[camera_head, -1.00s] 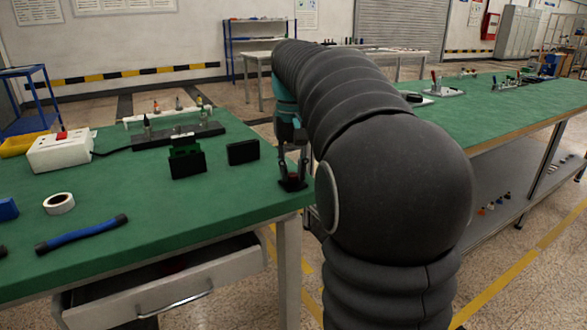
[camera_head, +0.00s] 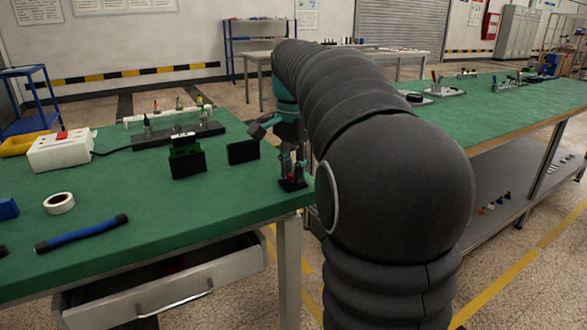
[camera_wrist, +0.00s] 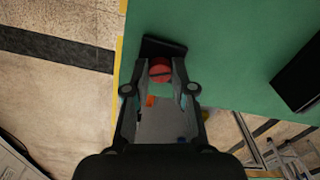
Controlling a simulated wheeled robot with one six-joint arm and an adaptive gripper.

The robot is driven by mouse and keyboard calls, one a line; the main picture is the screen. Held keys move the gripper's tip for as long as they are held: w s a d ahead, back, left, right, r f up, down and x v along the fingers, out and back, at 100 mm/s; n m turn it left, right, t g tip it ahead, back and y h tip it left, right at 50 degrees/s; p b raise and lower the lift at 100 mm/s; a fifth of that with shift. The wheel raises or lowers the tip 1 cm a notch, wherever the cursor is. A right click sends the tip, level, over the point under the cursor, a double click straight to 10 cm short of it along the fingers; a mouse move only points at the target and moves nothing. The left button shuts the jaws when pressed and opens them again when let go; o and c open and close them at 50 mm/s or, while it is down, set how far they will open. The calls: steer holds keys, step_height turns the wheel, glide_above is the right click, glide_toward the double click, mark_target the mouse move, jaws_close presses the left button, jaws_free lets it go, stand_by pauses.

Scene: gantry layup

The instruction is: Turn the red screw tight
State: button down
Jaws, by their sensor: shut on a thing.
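The red screw (camera_wrist: 160,70) shows in the wrist view as a round red head with a dark slot across it. It sits at a black block (camera_wrist: 163,46) near the edge of the green table. My gripper (camera_wrist: 161,76) has one finger on each side of the red head and is shut on it. In the head view, my gripper (camera_head: 291,170) points down at the black block (camera_head: 292,186) by the table's right edge. Only a little red shows between the fingers there. The screw's shaft is hidden, so its depth cannot be told.
A small black block (camera_head: 243,151) and a black holder with a green board (camera_head: 187,162) stand left of my gripper. A white box with a red button (camera_head: 60,150), a tape roll (camera_head: 59,203) and a blue-handled tool (camera_head: 82,234) lie farther left. A drawer (camera_head: 165,285) stands open below.

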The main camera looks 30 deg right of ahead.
mark_target(292, 174)
steer(key=shift+m, duration=1.7)
steer(key=c, duration=1)
jaws_free()
steer(key=shift+o, duration=0.2)
step_height(292, 174, up, 12)
